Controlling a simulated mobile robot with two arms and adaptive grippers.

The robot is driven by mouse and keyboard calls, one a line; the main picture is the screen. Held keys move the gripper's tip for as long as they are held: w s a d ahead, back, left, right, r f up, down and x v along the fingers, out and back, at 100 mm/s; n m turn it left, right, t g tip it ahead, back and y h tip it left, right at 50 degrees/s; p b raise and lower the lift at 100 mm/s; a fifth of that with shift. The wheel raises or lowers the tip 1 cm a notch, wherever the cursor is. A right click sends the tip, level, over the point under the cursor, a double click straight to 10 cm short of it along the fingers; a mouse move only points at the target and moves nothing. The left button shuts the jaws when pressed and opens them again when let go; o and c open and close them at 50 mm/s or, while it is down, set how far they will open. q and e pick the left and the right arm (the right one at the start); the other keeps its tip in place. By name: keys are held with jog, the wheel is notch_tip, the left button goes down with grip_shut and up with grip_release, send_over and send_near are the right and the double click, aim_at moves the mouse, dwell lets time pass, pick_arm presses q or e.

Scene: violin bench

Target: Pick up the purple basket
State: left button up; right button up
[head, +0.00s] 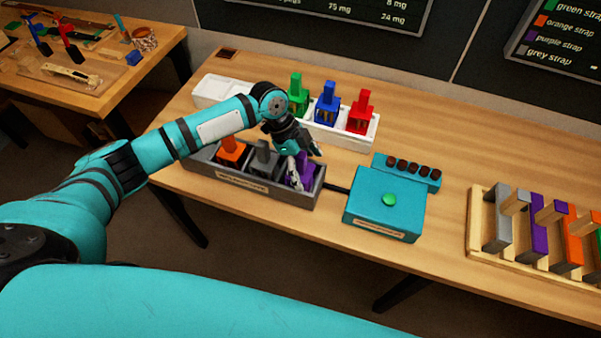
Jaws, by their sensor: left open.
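The purple basket (306,174) stands in the right end of the dark grey tray (235,183) at the front of the bench. My left gripper (297,172) is open over it, with its fingers pointing down. The fingers hide part of the basket, and I cannot tell whether they touch it. A grey basket (264,161) and an orange basket (231,151) stand in the same tray to the left of the purple one. My right gripper is not in view.
A white tray (342,131) behind holds green (298,97), blue (326,104) and red (359,113) baskets. A teal box (384,207) with a green button stands right of the grey tray. A wooden rack (478,228) with coloured straps is at far right.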

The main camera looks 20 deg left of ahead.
pick_arm(q)
jog(key=shift+d+f, duration=0.1)
jog(key=shift+f, duration=0.2)
jog(key=shift+r, duration=0.1)
jog(key=c, duration=1.6)
